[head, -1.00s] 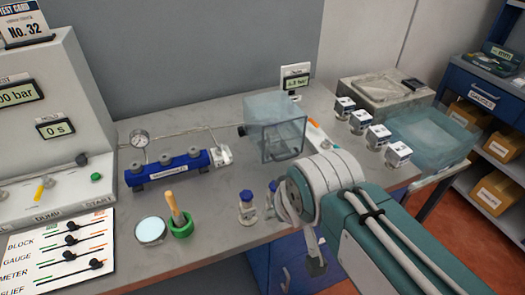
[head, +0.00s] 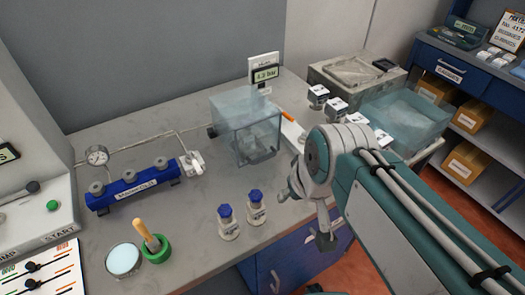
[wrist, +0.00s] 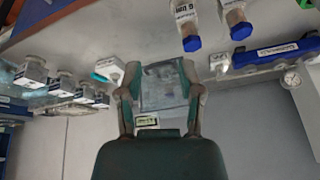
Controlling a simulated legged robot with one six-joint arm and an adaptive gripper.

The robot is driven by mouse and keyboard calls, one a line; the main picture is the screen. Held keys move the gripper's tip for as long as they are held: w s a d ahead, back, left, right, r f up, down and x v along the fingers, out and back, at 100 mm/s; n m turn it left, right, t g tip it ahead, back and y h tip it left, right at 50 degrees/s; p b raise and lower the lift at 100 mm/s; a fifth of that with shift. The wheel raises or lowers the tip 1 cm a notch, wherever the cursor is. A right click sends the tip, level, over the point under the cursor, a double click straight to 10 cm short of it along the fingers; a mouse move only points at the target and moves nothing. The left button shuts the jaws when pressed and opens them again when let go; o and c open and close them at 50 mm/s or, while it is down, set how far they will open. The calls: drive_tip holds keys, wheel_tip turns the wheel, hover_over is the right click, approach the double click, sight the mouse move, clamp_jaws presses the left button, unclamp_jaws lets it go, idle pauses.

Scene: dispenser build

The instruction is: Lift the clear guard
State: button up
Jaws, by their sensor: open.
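The clear guard (head: 233,112) is a pale, see-through box on the grey bench, in the middle of the head view. It looks closed, with a dark handle low on its front. My gripper (head: 288,188) hangs in front of the guard and to its right, apart from it and partly hidden by my wrist. In the wrist view my gripper (wrist: 159,68) has its two fingers spread with nothing held between them. The guard (wrist: 163,85) shows beyond, in the gap between the fingers.
Two blue-capped bottles (head: 242,213) stand left of my gripper. A blue manifold (head: 132,188) and gauge (head: 97,155) sit further left. A pressure display (head: 264,72) stands behind the guard. Small boxes (head: 336,106) and a clear tub (head: 405,115) are at right.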

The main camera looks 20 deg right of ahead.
sight(264, 160)
drive_tip(key=w+d+f+m+y, duration=0.1)
drive_tip(key=w+f+y, duration=0.2)
drive_tip(key=w+y, duration=0.1)
drive_tip(key=w+d+f+m+y, duration=0.1)
drive_tip(key=w+f+m+y, duration=0.1)
drive_tip(key=w+f+y, duration=0.1)
drive_tip(key=w+d+f+m+g+y, duration=0.1)
drive_tip(key=w+f+y, duration=0.2)
drive_tip(key=w+y, duration=0.2)
drive_tip(key=shift+w+d+f+m, duration=0.25)
drive_tip(key=shift+w+d+m, duration=0.05)
drive_tip(key=shift+d+m, duration=0.1)
drive_tip(key=w+d+f+m+t, duration=0.1)
drive_tip(key=d, duration=0.1)
drive_tip(key=w+d+f+t+y, duration=0.1)
drive_tip(key=d+t, duration=0.1)
drive_tip(key=w+d+f+m+t, duration=0.1)
drive_tip(key=w+d, duration=0.1)
drive_tip(key=shift+w+f+m+y, duration=0.1)
drive_tip(key=shift+m+y, duration=0.2)
drive_tip(key=x, duration=1)
drive_tip(key=shift+w+a, duration=0.25)
drive_tip(key=shift+a, duration=0.1)
clamp_jaws()
